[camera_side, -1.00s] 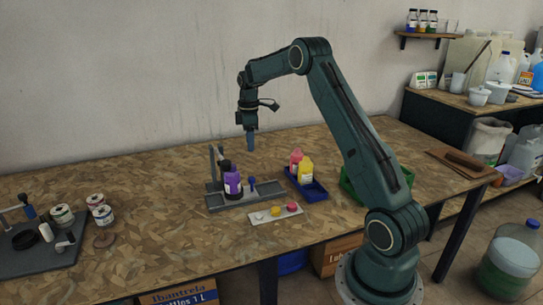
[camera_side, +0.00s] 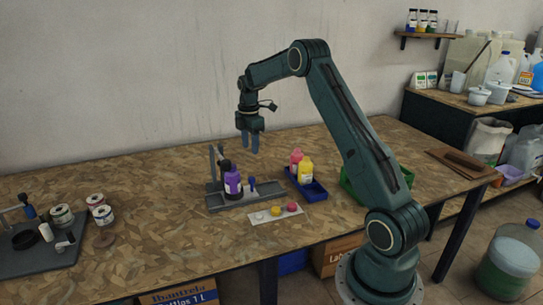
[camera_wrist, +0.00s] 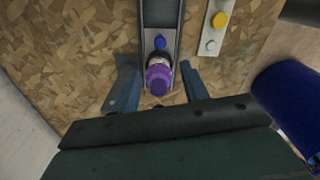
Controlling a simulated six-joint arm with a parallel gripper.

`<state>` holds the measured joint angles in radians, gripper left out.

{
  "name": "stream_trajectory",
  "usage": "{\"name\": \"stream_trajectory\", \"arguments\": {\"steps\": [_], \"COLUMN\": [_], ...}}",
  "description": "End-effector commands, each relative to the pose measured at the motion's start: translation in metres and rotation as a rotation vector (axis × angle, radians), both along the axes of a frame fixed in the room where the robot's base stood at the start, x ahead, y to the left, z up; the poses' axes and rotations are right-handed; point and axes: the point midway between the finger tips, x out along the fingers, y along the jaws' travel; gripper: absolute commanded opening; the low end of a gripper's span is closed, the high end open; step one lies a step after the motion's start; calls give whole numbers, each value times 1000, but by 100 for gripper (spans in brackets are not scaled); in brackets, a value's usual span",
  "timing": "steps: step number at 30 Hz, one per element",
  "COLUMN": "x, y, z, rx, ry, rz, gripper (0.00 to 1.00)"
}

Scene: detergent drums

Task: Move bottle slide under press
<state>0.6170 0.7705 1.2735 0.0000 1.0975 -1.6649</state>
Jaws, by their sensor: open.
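A purple bottle (camera_side: 232,184) stands upright on a grey slide base (camera_side: 214,205), beside the upright post of the press (camera_side: 212,165). A blue knob (camera_side: 252,184) stands on the slide to the bottle's right. My gripper (camera_side: 249,149) is open and empty, above and behind the slide, clear of it. In the wrist view the purple bottle (camera_wrist: 158,80) appears between my two spread fingers (camera_wrist: 159,70), seen from above. The blue knob (camera_wrist: 160,42) shows just beyond the bottle, between the rails of the slide base (camera_wrist: 142,18). The press head is hard to make out.
A blue tray (camera_side: 312,193) with pink and yellow bottles is to the right, with a green crate (camera_side: 349,186) beyond. Small jars (camera_side: 102,214) and a dark fixture (camera_side: 40,262) stand at left.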

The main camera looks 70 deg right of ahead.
Motion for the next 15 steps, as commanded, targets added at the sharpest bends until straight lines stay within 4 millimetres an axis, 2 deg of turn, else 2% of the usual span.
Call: {"name": "stream_trajectory", "arguments": {"steps": [15], "x": [-1], "y": [1], "z": [-74], "rx": [2], "ry": [3], "rz": [-1], "gripper": [45]}}
